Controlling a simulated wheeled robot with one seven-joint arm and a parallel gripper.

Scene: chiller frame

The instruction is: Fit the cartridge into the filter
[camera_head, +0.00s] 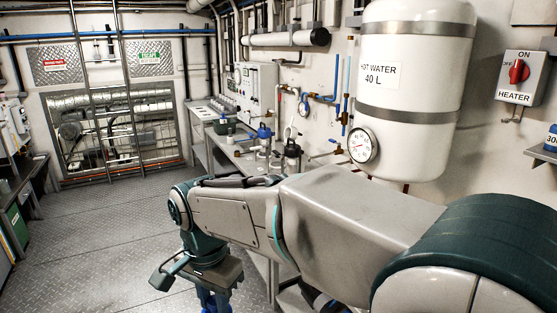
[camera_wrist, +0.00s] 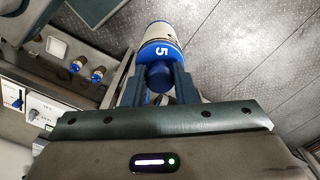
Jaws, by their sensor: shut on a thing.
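The cartridge (camera_wrist: 162,40) is a white cylinder with a blue band marked "5" and a dark blue end. My gripper (camera_wrist: 159,78) is shut on that blue end, with one finger on each side, and the white body points away from the wrist. In the head view my gripper (camera_head: 214,297) hangs low over the floor at the bottom edge. Its fingers are partly cut off there, and the cartridge's body is out of that frame. I cannot tell for sure which fitting is the filter. Blue-topped fittings (camera_head: 264,133) stand on the bench.
A metal bench (camera_head: 243,160) runs along the right wall, with pipes and valves behind it. A white hot water tank (camera_head: 408,120) hangs right of it. The checker-plate floor (camera_head: 100,225) is clear on the left. Two small blue-and-copper fittings (camera_wrist: 83,62) lie left in the wrist view.

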